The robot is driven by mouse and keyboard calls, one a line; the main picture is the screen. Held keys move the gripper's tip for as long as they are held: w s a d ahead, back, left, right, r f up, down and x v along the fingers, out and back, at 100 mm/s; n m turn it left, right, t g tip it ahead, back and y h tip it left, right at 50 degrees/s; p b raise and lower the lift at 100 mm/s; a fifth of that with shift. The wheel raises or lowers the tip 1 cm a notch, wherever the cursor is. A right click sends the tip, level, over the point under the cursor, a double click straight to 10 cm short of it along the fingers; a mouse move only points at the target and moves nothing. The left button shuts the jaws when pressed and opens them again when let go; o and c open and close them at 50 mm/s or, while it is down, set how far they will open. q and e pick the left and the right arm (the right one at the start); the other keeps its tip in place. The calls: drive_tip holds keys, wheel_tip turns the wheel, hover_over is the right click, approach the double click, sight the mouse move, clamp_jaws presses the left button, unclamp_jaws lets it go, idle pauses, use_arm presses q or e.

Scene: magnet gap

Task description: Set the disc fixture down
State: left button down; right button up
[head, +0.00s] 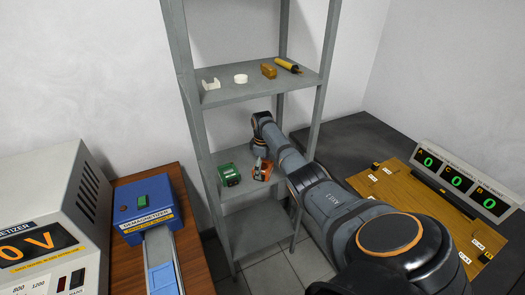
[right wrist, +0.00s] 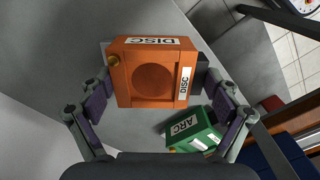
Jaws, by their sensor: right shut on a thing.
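The orange disc fixture (head: 262,170), labelled DISC, is at the middle board of the grey shelf rack. It also fills the centre of the right wrist view (right wrist: 153,78), with a round recess facing the camera. My right gripper (head: 261,158) is shut on it, one finger on each side. The green fixture labelled ARC (head: 228,175) stands just left of it on the middle board and shows below right in the right wrist view (right wrist: 194,131). I cannot tell whether the disc fixture touches the board. My left gripper is not in view.
The upper board (head: 225,93) holds a white bracket, a white ring (head: 240,78), an amber block (head: 268,70) and a yellow-black tool (head: 288,65). A blue demagnetizer (head: 146,210) stands left. A wooden panel with displays (head: 465,185) is right. The lower board (head: 258,228) is empty.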

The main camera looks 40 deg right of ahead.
drive_tip(key=o, duration=1.4)
wheel_tip(320, 180, up, 8)
drive_tip(key=shift+f, duration=0.15)
